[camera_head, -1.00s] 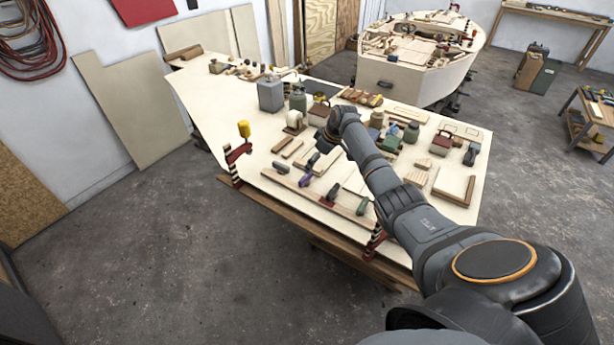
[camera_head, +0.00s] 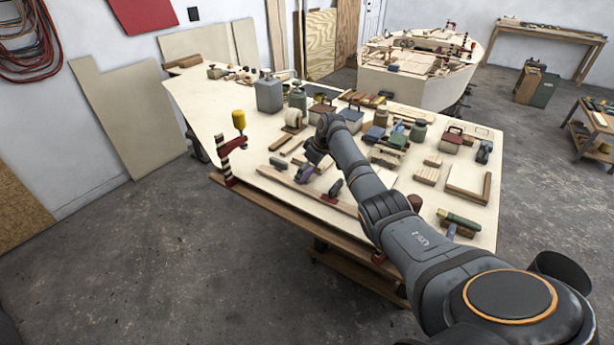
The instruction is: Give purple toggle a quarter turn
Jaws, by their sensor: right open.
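The purple toggle (camera_head: 303,175) is small in the head view. It sits on a long pale wood strip near the front edge of the plywood bench (camera_head: 228,115), in a row with other toggles. My right gripper (camera_head: 317,160) is at the end of the arm reaching in from the lower right. It is open, just above and slightly right of the purple toggle in the picture. Its fingers are small and dark, and whether they touch the toggle cannot be told. My left gripper is not in view.
A grey toggle (camera_head: 278,163) stands left of the purple one, and a red-based toggle (camera_head: 331,191) right of it. A clamp with a yellow handle (camera_head: 239,120) rises at the bench's left edge. Bottles, blocks and tins crowd behind. The floor in front is clear.

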